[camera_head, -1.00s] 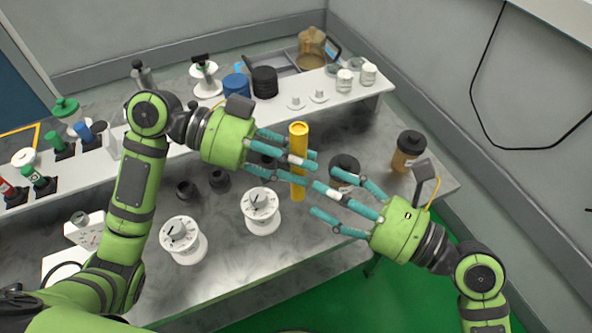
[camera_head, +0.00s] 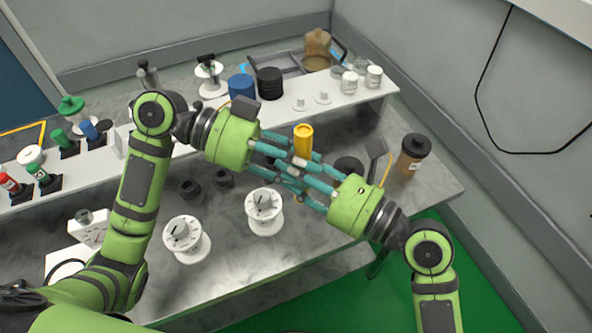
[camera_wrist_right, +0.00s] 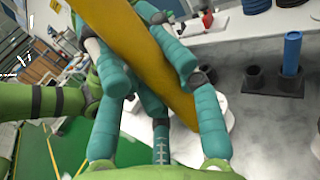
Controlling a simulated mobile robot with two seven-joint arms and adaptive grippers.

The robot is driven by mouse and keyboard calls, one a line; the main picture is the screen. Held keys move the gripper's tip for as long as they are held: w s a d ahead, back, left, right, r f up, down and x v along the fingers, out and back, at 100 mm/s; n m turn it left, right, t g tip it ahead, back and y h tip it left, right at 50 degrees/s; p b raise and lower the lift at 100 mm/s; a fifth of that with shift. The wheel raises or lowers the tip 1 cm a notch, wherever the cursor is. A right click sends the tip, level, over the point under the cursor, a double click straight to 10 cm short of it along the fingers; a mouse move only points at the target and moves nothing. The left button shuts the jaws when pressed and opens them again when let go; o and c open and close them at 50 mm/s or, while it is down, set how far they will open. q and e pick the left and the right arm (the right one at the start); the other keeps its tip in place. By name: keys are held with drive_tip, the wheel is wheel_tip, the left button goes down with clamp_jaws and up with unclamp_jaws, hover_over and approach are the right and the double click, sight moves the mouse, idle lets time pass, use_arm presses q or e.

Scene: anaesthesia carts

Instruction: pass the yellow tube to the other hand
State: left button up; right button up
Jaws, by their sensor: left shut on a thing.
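The yellow tube (camera_head: 303,139) is upright between my two hands in the head view, its top showing and its lower part hidden by fingers. My left gripper (camera_head: 306,168) is shut on it from the left. My right gripper (camera_head: 292,176) reaches in from the right, its fingers around the tube below the top and overlapping the left fingers. In the right wrist view the tube (camera_wrist_right: 150,50) runs diagonally among the teal fingers. Whether the right fingers press on it cannot be told.
White dial-topped spools (camera_head: 264,212) and dark cups (camera_head: 190,190) stand on the grey table below the hands. A brown jar (camera_head: 412,154) with a black lid is at the right. A white shelf (camera_head: 352,108) with bottles and discs runs behind.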

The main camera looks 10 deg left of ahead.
use_arm(q)
drive_tip(key=o, duration=1.2)
drive_tip(key=shift+r, duration=0.1)
drive_tip(key=shift+a, duration=0.1)
